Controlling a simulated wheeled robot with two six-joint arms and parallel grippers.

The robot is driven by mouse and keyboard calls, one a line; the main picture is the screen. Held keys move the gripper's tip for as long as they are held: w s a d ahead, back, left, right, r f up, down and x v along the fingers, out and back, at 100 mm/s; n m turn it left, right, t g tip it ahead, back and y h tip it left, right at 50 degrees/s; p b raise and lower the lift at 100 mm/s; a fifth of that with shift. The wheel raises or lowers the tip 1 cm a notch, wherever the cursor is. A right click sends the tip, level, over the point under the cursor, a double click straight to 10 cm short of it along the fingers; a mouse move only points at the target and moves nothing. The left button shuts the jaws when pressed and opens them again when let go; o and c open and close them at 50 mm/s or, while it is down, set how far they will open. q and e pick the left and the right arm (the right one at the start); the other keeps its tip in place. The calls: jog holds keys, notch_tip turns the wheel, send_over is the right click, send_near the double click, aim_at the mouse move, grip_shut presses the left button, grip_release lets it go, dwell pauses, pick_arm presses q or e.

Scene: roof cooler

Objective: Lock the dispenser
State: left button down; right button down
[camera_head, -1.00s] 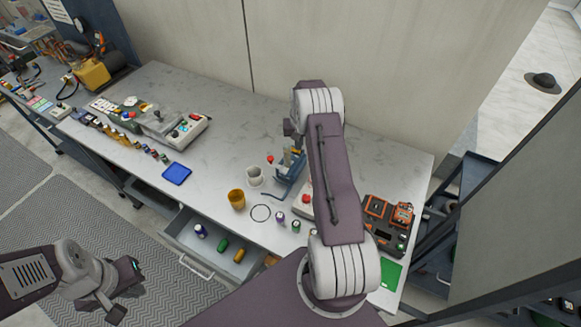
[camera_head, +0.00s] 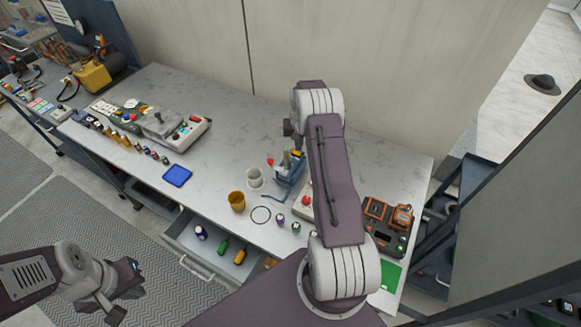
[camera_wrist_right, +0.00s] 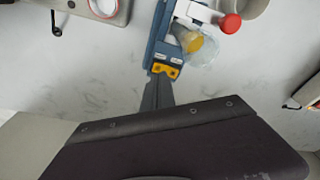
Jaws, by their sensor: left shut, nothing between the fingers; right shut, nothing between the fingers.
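The dispenser appears to be the blue stand with a red knob (camera_head: 287,166) near the middle of the table, partly hidden behind my right arm. In the right wrist view the blue stand (camera_wrist_right: 158,46) has a red knob (camera_wrist_right: 230,23), a yellow-and-black part (camera_wrist_right: 167,70) and a clear vessel with something yellow in it. My right gripper (camera_head: 290,129) is shut and empty beyond the stand. In the wrist view its dark grey fingers (camera_wrist_right: 158,92) point at the stand's near end; contact cannot be told. My left gripper (camera_head: 114,312) is shut and empty at lower left, away from the table.
A white cup (camera_head: 254,178) and an amber cup (camera_head: 237,201) stand left of the stand. A blue tray (camera_head: 177,175) and a grey machine (camera_head: 165,126) are further left. An open drawer (camera_head: 187,244) holds several small bottles. An orange-and-black device (camera_head: 388,222) is at right.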

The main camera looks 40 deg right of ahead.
notch_tip(320, 180, up, 5)
jog(key=p, duration=0.2)
jog(key=shift+p, duration=0.4)
